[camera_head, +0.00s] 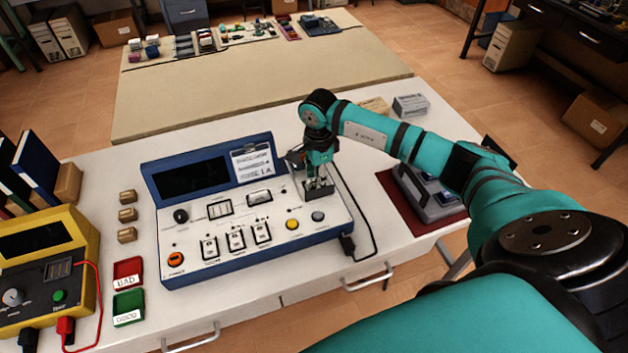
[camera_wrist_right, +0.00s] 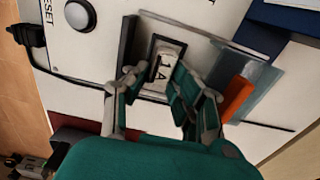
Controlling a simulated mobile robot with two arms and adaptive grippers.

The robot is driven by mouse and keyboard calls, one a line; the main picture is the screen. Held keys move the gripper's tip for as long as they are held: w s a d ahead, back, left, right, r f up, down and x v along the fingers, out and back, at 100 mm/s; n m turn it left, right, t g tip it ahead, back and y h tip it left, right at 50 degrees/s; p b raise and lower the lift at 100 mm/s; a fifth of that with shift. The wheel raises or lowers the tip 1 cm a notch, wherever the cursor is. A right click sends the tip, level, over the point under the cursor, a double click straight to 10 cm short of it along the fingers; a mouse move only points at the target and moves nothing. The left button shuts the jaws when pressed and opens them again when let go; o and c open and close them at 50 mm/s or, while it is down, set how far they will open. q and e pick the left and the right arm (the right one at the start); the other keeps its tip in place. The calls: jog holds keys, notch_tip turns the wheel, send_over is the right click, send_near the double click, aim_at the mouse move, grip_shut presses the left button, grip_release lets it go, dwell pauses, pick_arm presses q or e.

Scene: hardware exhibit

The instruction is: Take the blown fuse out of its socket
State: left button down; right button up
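A blue and white test panel (camera_head: 240,215) lies on the white bench. A small dark socket (camera_head: 318,192) is at its right side. In the right wrist view a dark-framed holder (camera_wrist_right: 128,45) surrounds a pale piece marked 1 A (camera_wrist_right: 164,64), which looks like the fuse. My right gripper (camera_head: 317,181) points down over the socket. In the wrist view its fingers (camera_wrist_right: 158,76) stand either side of the pale piece, tips apart and close to its edges. Contact cannot be made out, and the fingers hide part of the piece. My left gripper is not in view.
A red BAD tray (camera_head: 127,268) and a green GOOD tray (camera_head: 128,302) are left of the panel, beside a yellow tester (camera_head: 45,265). Three small tan boxes (camera_head: 127,214) stand behind the trays. A black cable (camera_head: 365,225) runs along the panel's right. A clear cover with orange (camera_wrist_right: 238,97) is near my fingers.

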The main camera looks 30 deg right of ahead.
grip_shut()
jog(key=shift+r, duration=0.15)
